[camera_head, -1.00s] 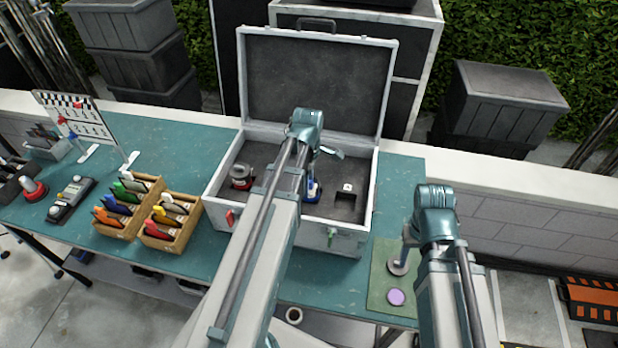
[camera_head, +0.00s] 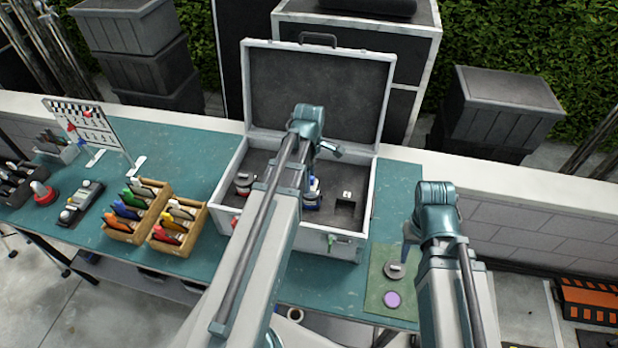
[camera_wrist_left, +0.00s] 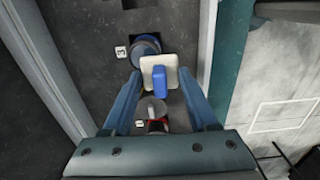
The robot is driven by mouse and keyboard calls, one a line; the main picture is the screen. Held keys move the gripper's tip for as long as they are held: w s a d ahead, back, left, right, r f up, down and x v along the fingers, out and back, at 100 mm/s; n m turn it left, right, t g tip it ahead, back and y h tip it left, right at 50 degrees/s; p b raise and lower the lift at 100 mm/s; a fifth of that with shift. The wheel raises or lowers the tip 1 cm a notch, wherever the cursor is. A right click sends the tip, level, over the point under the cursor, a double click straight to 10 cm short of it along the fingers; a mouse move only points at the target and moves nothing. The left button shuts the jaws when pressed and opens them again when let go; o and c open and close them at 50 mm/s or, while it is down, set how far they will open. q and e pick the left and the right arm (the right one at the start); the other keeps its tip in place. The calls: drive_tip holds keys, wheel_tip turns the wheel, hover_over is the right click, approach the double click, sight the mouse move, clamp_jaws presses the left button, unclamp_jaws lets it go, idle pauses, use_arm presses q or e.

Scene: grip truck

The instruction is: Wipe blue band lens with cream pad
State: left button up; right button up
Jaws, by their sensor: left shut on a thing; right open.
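My left gripper (camera_wrist_left: 160,88) is shut on the cream pad (camera_wrist_left: 172,64), which has a blue block on its face. In the left wrist view the pad overlaps the edge of the blue band lens (camera_wrist_left: 147,44); I cannot tell whether they touch. In the head view this lens (camera_head: 312,194) stands in the open case, partly hidden by my left arm, which reaches over the case. My right gripper (camera_head: 409,236) is open and empty above the green mat at the right.
The silver case (camera_head: 345,247) has its lid raised at the back. A red band lens (camera_head: 243,184) stands at its left, and an empty slot (camera_head: 347,208) is at its right. A grey disc (camera_head: 394,270) and a purple disc (camera_head: 392,299) lie on the green mat (camera_head: 375,290). Wooden boxes (camera_head: 165,244) stand left.

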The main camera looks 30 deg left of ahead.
use_arm(q)
drive_tip(key=shift+r, duration=0.1)
wheel_tip(320, 180, up, 3)
drive_tip(key=p, duration=0.3)
idle(0.3)
idle(0.5)
